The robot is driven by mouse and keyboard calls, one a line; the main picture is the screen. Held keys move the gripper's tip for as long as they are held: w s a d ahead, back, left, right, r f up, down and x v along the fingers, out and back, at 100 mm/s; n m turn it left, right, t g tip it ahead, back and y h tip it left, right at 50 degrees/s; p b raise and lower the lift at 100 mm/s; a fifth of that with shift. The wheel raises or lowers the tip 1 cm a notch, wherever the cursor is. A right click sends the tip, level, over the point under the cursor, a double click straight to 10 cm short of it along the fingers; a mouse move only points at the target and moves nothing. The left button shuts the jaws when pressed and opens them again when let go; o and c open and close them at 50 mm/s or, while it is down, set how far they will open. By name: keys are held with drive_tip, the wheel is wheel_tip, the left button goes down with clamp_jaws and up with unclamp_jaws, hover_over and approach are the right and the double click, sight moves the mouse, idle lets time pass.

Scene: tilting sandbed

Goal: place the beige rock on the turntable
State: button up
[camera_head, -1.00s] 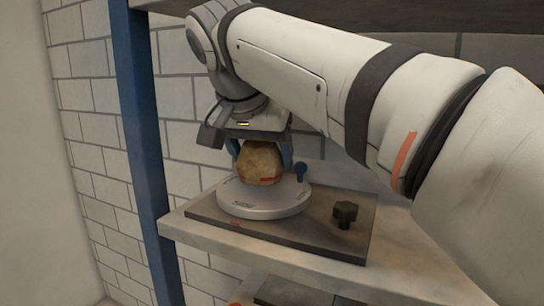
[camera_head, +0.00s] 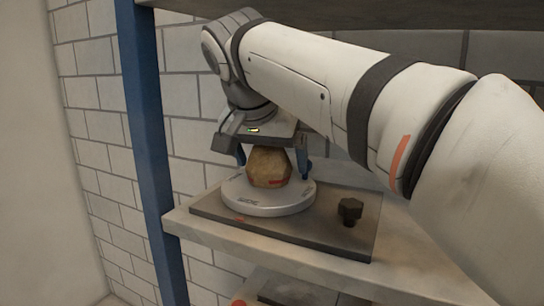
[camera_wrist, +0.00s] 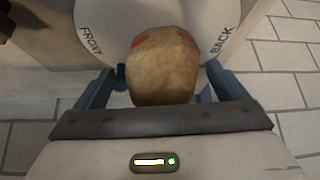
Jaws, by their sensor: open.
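The beige rock (camera_head: 268,168), with a red mark low on its side, sits on the round white turntable (camera_head: 247,202). In the wrist view the rock (camera_wrist: 163,75) lies between my blue fingers, and the turntable (camera_wrist: 112,22) shows the words FRONT and BACK. My gripper (camera_head: 273,165) is above and around the rock, one finger on each side. It is open, and the wrist view shows gaps between the rock and both fingers. The rock's underside is hidden.
The turntable stands on a dark base plate (camera_head: 330,237) with a black knob (camera_head: 350,210) at its right. The plate lies on a pale shelf (camera_head: 190,229). A blue post (camera_head: 146,150) is close on the left, and a brick wall (camera_head: 192,133) is behind.

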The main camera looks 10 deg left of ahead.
drive_tip(key=shift+r, duration=0.25)
drive_tip(key=s+a, duration=0.1)
drive_tip(key=s, duration=0.7)
drive_tip(key=s+a, duration=0.1)
drive_tip(key=s, duration=0.3)
drive_tip(key=shift+s+a+r+b, duration=0.2)
drive_tip(key=shift+a+r+b, duration=0.1)
drive_tip(key=shift+r+b, duration=0.1)
